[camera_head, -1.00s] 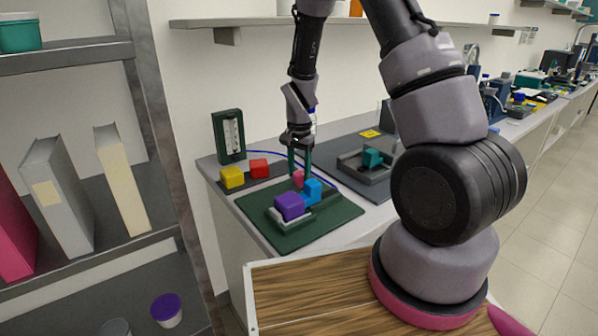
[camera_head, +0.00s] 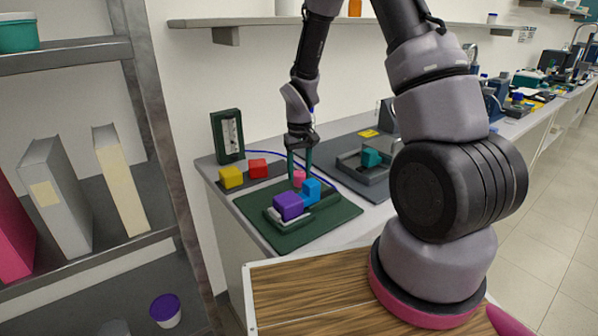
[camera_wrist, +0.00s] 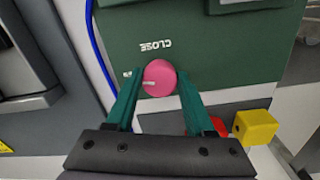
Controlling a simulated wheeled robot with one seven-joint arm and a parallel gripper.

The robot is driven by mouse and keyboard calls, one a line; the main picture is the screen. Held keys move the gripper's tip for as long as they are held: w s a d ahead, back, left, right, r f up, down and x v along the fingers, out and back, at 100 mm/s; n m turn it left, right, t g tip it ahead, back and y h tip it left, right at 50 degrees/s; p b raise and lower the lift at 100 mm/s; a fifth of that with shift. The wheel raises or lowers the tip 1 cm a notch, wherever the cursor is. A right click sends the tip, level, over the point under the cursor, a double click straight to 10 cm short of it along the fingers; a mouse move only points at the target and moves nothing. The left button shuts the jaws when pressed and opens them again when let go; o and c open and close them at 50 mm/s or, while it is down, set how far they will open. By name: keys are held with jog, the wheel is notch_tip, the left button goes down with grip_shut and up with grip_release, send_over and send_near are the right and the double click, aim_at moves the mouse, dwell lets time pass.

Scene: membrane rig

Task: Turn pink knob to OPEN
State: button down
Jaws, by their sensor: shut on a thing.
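The pink knob (camera_wrist: 160,79) is round and sits on the dark green panel (camera_wrist: 229,50) of the rig. It also shows in the head view (camera_head: 299,176), partly hidden by the fingers. My gripper (camera_wrist: 159,74) is shut on it, with one green finger on each side. In the head view my gripper (camera_head: 300,168) reaches down to the knob from above. A pale pointer line on the knob points left in the wrist view. A CLOSE label (camera_wrist: 156,45) appears upside down above the knob there. Another label at the left (camera_wrist: 128,74) is partly hidden by a finger and unreadable.
Yellow (camera_head: 231,177) and red (camera_head: 257,168) blocks lie behind left. A blue tube (camera_wrist: 97,45) runs beside the panel. A grey rig (camera_head: 366,165) stands to the right.

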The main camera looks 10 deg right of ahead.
aim_at(300, 173)
jog(key=shift+w+n, duration=0.1)
jog(key=shift+n, duration=1.3)
jog(key=shift+d, duration=0.1)
jog(key=shift+c, duration=1.3)
grip_release()
notch_tip(300, 173, up, 11)
jog(key=shift+f, duration=0.1)
